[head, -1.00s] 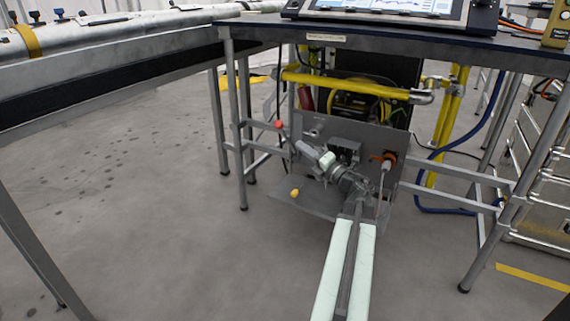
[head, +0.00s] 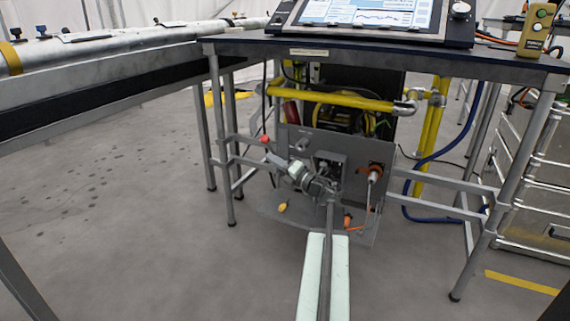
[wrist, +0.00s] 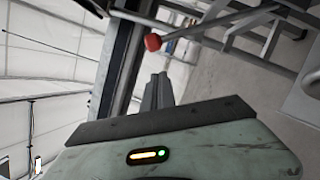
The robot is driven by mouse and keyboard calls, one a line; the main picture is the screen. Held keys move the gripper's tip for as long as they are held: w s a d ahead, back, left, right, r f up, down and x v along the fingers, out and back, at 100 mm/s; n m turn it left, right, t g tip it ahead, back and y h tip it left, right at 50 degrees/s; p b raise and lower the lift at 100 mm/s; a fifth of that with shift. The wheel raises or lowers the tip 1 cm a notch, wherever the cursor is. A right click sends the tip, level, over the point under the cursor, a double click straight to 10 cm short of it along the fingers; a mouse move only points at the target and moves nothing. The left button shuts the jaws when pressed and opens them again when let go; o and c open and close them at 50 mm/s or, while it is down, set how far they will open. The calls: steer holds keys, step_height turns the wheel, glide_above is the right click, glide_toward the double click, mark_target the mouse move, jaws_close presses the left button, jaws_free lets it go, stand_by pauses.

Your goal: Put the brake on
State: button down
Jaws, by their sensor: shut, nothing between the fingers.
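A lever with a red ball knob (head: 265,139) sticks out at the left of the grey panel (head: 300,142) under the desk. The red knob also shows in the wrist view (wrist: 153,42), just beyond my fingertips. My gripper (head: 274,158) points up and left toward this knob, close below it. In the wrist view its fingers (wrist: 158,80) are together and empty, with a small visible gap to the knob. A yellow knob (head: 282,208) and an orange handle (head: 347,221) are low on the panel. I cannot tell from labels which control is the brake.
An orange fitting (head: 375,169) is on the panel's right. A yellow pipe (head: 330,98) crosses above it. Desk legs (head: 221,130) and rails stand close to the left. A desk (head: 400,52) with a console is above. The floor at left is clear.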

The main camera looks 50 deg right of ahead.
steer(key=w+d, duration=0.1)
steer(key=w+r+p, duration=0.1)
steer(key=w+d+r, duration=0.1)
steer(key=shift+w+d+p, duration=0.3)
steer(key=shift+w+p, duration=0.05)
steer(key=shift+p, duration=0.05)
